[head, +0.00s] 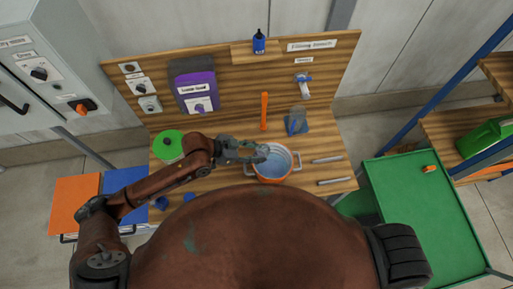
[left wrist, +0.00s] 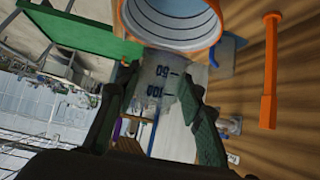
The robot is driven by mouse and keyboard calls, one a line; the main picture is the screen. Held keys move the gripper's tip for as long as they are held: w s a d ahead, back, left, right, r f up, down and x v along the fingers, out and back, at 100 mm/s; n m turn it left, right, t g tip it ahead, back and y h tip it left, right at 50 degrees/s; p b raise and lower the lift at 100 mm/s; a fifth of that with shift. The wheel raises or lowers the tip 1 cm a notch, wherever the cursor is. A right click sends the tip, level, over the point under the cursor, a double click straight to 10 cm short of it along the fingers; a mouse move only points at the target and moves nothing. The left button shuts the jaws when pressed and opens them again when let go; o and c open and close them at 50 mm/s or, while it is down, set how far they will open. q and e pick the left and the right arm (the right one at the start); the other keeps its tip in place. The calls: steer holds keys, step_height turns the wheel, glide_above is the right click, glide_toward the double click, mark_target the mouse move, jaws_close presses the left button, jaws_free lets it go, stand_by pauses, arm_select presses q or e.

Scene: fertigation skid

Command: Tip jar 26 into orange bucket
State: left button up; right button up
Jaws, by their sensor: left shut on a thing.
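The orange bucket (head: 272,176), with a pale grey-blue inside, stands on the wooden bench. In the left wrist view its orange rim and ribbed inside (left wrist: 178,20) show at the top. My left gripper (head: 245,151) is at the bucket's back left rim, shut on a clear jar (left wrist: 160,75) with dark 50 and 100 marks. The jar's far end lies near or over the bucket's rim; its number is not readable, and I cannot tell its exact tilt or contents. My right gripper is not in view.
A green round item (head: 168,145) is at the bench's left. An orange rod (head: 264,111) and a clear vessel on a blue stand (head: 297,122) are behind the bucket. Metal bars (head: 328,159) lie to its right. A green table (head: 425,205) stands further right.

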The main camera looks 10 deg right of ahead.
arm_select(q)
step_height(320, 180, down, 6)
steer(key=b, duration=0.5)
steer(key=shift+b, duration=0.35)
steer(key=shift+a+r+y+p, duration=0.2)
steer(key=shift+y+p, duration=0.4)
steer(key=shift+p, duration=1.05)
steer(key=shift+a+r+y+p, duration=0.15)
steer(key=shift+y+p, duration=0.45)
steer(key=shift+p, duration=1)
steer(key=shift+d, duration=0.1)
